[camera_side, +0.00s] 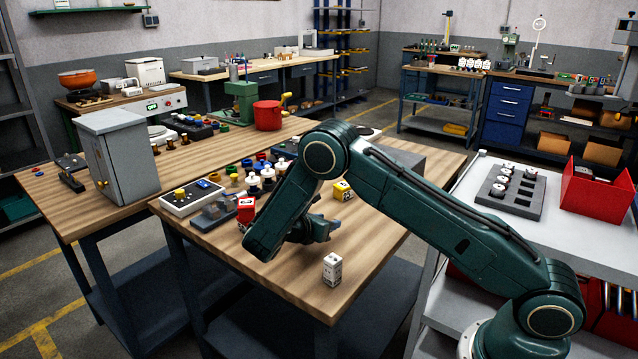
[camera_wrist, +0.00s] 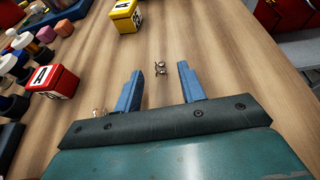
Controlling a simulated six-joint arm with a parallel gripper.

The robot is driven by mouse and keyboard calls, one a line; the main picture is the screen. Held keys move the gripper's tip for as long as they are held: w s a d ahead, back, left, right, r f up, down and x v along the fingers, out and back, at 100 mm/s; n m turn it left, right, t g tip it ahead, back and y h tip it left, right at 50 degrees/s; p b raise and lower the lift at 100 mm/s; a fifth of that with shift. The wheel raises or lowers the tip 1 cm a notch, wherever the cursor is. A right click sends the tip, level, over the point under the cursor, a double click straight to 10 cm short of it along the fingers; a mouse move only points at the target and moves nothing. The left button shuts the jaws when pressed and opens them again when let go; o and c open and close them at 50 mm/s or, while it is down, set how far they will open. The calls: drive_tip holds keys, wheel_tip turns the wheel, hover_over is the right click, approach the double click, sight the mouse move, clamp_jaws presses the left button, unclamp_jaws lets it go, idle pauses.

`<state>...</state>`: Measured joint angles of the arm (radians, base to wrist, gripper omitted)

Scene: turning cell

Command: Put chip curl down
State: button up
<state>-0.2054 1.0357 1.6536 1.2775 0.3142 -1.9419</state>
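A small shiny metal curl, which looks like the chip curl (camera_wrist: 160,68), shows in the wrist view against the wooden tabletop. It sits between the tips of my gripper (camera_wrist: 160,71), with a gap to each blue finger. The fingers are spread apart and my gripper is open. I cannot tell how high the fingertips are above the curl. In the side view my gripper (camera_side: 320,228) is low over the front bench, partly hidden by my arm, and the curl cannot be made out. Another small shiny bit (camera_wrist: 97,112) lies left of the left finger.
A white block (camera_side: 332,268) stands near the bench's front edge. Several knobs (camera_side: 253,180) crowd the left. The wood right of my gripper is clear.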

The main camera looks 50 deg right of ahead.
sight(335, 218)
drive_tip(key=shift+x, duration=1.9)
drive_tip(key=shift+r, duration=0.15)
drive_tip(key=shift+c, duration=0.4)
clamp_jaws()
